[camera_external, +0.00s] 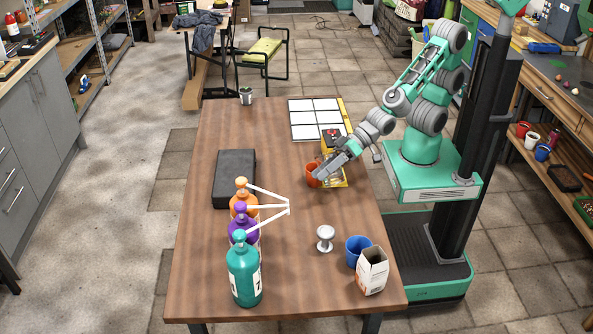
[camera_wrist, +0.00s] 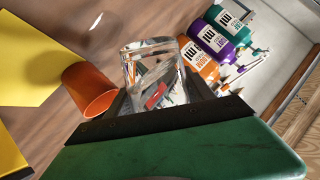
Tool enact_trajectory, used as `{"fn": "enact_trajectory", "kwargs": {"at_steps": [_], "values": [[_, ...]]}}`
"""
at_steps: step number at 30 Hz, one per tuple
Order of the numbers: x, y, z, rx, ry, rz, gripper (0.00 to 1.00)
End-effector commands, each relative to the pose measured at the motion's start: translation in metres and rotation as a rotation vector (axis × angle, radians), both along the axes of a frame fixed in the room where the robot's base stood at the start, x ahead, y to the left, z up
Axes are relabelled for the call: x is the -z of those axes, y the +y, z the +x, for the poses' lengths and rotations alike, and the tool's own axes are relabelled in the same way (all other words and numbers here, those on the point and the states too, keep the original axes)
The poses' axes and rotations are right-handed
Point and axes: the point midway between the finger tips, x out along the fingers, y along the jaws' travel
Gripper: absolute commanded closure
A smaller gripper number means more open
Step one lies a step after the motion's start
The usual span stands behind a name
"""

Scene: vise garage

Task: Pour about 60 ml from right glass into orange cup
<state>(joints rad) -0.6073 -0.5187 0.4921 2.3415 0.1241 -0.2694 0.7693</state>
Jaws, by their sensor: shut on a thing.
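My gripper (camera_external: 325,172) is shut on a clear glass (camera_wrist: 152,72), which stands out between the dark fingers in the wrist view. Its content and exact tilt are hard to make out. The orange cup (camera_external: 312,175) stands on the wooden table just left of my gripper, partly covered by it. In the wrist view the orange cup (camera_wrist: 90,92) is left of the glass, close by, with its rim towards the fingers. I cannot tell whether glass and cup touch. I see no stream of liquid between them.
Several pump bottles, orange (camera_external: 244,206), purple (camera_external: 240,228) and teal (camera_external: 244,270), stand at the front left. A black case (camera_external: 234,178) lies behind them.

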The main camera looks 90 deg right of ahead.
Motion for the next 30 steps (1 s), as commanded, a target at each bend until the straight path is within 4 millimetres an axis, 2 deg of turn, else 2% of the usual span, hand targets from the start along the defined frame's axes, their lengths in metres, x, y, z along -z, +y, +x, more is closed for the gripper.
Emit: {"fn": "enact_trajectory", "kwargs": {"at_steps": [17, 23, 30], "values": [[0.003, 0.003, -0.001, -0.003, -0.012, -0.016, 1.00], [0.020, 0.012, -0.006, -0.007, -0.067, -0.109, 1.00], [0.051, 0.020, -0.010, -0.005, -0.136, -0.233, 1.00]]}}
